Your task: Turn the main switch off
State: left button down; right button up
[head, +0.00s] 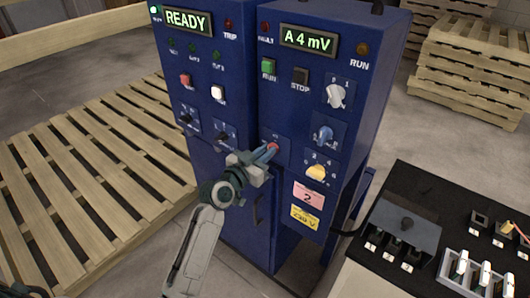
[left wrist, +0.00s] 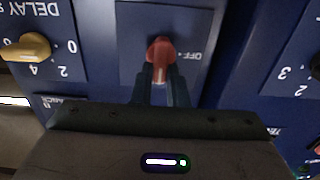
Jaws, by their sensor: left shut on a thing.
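The main switch is a red knob (head: 273,147) on a small plate (head: 279,155) low on the right blue cabinet. In the left wrist view the red knob (left wrist: 160,50) stands upright in the picture, with its "OFF" mark to the right of it, upside down. My left gripper (head: 266,154) reaches it from the left and front. In the left wrist view its two dark fingers (left wrist: 160,88) are shut on the knob, one on each side. The fingers and gripper body hide the lower part of the plate.
A yellow knob (head: 316,172), a blue-grey knob (head: 324,133) and a white knob (head: 335,95) are close to the right. Displays "READY" (head: 186,22) and "A 4 mV" (head: 308,39) are lit. A pallet (head: 85,180) lies left; a dark bench (head: 440,195) stands right.

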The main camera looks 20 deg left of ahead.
pick_arm(q)
jog(key=shift+n, duration=0.4)
jog(key=shift+w+a+f+n+p, duration=0.15)
jog(key=shift+n+p, duration=0.8)
jog(key=shift+n, duration=1.9)
jog(key=shift+a+f+n+p, duration=0.25)
jog(key=shift+n+p, duration=0.7)
jog(key=shift+n, duration=1.85)
jog(key=shift+w+a+f+n+p, duration=0.15)
jog(key=shift+n+p, duration=0.8)
jog(key=shift+n, duration=1.9)
jog(key=shift+s+f, duration=0.1)
jog(key=c, duration=1.4)
grip_release()
jog(key=shift+c, duration=0.2)
jog(key=b+v, duration=0.2)
jog(key=v, duration=0.8)
jog(key=shift+s, duration=0.4)
jog(key=shift+a, duration=0.15)
